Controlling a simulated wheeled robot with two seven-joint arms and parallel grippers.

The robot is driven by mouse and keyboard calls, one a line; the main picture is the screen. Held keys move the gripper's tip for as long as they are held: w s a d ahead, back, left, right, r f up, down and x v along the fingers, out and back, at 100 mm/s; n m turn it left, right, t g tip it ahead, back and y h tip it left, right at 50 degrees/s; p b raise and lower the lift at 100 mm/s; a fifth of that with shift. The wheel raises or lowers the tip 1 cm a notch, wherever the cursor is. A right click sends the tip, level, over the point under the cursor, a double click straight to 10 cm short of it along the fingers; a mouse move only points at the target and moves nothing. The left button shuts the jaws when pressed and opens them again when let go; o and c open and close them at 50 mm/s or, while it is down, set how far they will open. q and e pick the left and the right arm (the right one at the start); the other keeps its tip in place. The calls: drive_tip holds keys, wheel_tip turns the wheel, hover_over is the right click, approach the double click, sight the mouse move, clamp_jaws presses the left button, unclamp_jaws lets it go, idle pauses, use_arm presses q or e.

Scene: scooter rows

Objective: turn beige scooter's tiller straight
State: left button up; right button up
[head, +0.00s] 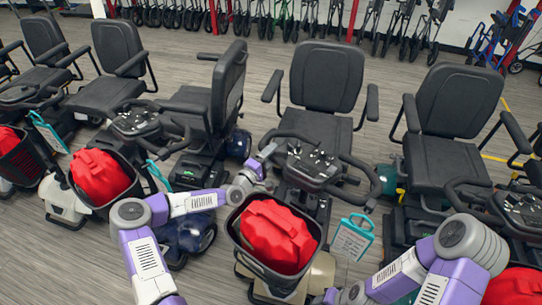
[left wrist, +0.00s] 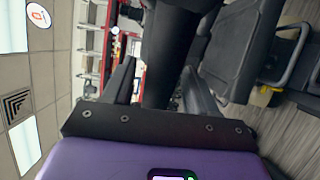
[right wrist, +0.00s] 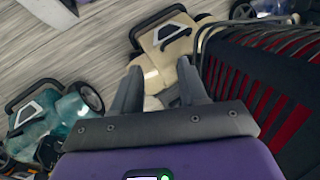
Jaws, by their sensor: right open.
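The beige scooter (head: 317,275) stands in the middle of the head view, its front toward me. Its black tiller (head: 315,163) sits at an angle: the handlebar slants down to the right and the basket (head: 240,245) with a red bag (head: 278,235) points down-left. My left gripper (head: 265,152) is at the handlebar's left end. In the left wrist view its fingers (left wrist: 160,92) stand apart on either side of a dark bar, with gaps beside it. My right gripper (right wrist: 157,92) is open and empty, low in front of the beige scooter body (right wrist: 168,42), beside the basket.
A scooter with a dark blue body (head: 190,238) stands left of the beige one; a green one (head: 388,178) is close on the right. A teal-framed tag (head: 352,237) hangs by the tiller. A teal scooter (right wrist: 45,125) shows in the right wrist view. Open floor lies behind the seats.

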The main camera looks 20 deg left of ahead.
use_arm(q)
clamp_jaws()
drive_tip(key=shift+s+a+r+y+p, duration=0.1)
drive_tip(key=shift+s+y+p, duration=0.05)
drive_tip(key=shift+y+p, duration=0.2)
drive_tip(key=shift+s+a+f+n+t+y+p, duration=0.1)
drive_tip(key=shift+s+a+n+t+y+p, duration=0.1)
drive_tip(key=shift+s+a+n+y+p, duration=0.5)
drive_tip(key=shift+s+a+f+n+t+y+p, duration=0.1)
drive_tip(key=shift+s+a+n+t+y+p, duration=0.2)
drive_tip(key=shift+s+n+y, duration=0.75)
drive_tip(key=shift+s+a+n+t+y+p, duration=0.1)
drive_tip(key=shift+s+a+n+y+p, duration=0.35)
drive_tip(key=shift+y, duration=0.75)
use_arm(e)
drive_tip(key=shift+s+r, duration=0.3)
drive_tip(key=shift+r, duration=0.35)
drive_tip(key=shift+s+r, duration=0.25)
drive_tip(key=shift+r, duration=0.35)
drive_tip(key=shift+s+r, duration=0.3)
drive_tip(key=shift+r, duration=0.35)
use_arm(q)
drive_tip(key=shift+s, duration=0.1)
drive_tip(key=shift+o, duration=0.2)
unclamp_jaws()
drive_tip(key=shift+r, duration=0.1)
